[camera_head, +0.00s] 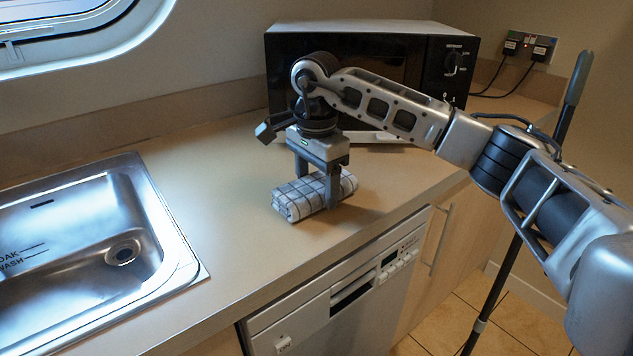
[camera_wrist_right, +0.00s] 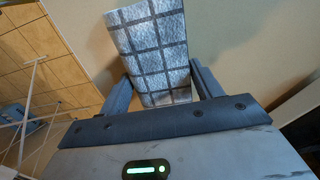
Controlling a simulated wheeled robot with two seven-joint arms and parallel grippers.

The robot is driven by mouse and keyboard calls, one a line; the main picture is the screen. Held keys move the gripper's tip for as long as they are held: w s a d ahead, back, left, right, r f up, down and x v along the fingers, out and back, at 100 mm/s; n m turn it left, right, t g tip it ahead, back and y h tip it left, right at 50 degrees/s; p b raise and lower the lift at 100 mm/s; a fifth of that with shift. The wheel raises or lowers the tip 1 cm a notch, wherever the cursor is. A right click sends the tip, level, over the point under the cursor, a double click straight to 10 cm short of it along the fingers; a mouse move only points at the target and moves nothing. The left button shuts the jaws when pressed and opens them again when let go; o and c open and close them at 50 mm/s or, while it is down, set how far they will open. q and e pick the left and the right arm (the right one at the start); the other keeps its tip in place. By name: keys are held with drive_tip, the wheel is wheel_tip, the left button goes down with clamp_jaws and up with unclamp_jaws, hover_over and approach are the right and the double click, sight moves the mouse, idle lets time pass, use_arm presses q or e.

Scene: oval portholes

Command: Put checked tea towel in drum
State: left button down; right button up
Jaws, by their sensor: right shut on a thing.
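The checked tea towel (camera_head: 298,199) is a folded white bundle with dark grid lines, on the worktop near its front edge in the head view. My right gripper (camera_head: 317,190) points down from above and is shut on the towel, one finger on each side. In the right wrist view the towel (camera_wrist_right: 152,45) lies between the two fingers of the gripper (camera_wrist_right: 162,88). I cannot tell if the towel is lifted clear of the worktop. My left gripper is not in view. I cannot make out a drum for certain; an appliance front (camera_head: 335,305) with buttons is below the worktop.
A steel sink (camera_head: 178,255) is set in the worktop at left. A black microwave (camera_head: 425,65) stands behind my right arm. A dark pole (camera_head: 515,245) stands at right. The worktop (camera_head: 215,150) between sink and towel is clear. A drying rack (camera_wrist_right: 35,95) shows at the wrist view's left.

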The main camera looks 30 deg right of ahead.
drive_tip(key=shift+f, duration=0.2)
drive_tip(key=o, duration=1.1)
